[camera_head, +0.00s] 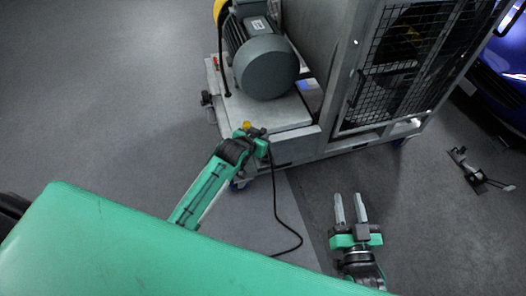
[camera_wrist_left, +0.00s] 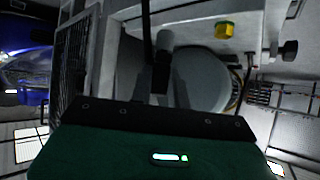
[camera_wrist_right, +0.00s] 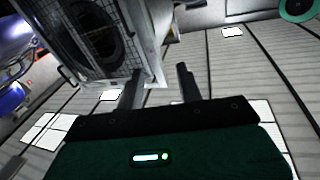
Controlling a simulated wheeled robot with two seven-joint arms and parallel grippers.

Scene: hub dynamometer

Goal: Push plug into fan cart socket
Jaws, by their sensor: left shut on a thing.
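The fan cart (camera_head: 285,148) is a grey wheeled frame with a motor and a caged fan. My left gripper (camera_head: 262,132) is at the cart's near-left edge, shut on the dark plug (camera_wrist_left: 162,73), which sits between its fingers in the left wrist view. A black cable (camera_head: 276,205) hangs from the plug to the floor. The socket cannot be made out; I cannot tell whether the plug touches it. A yellow part (camera_wrist_left: 225,30) is on the cart panel beside the plug. My right gripper (camera_head: 350,208) is open and empty above the floor, right of the cable.
The grey motor (camera_head: 266,68) stands on the cart's deck. The mesh fan cage (camera_head: 405,65) is to its right. A blue car (camera_head: 500,70) is at the right edge, with a dark metal stand (camera_head: 474,172) on the floor before it. The floor around my right gripper is clear.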

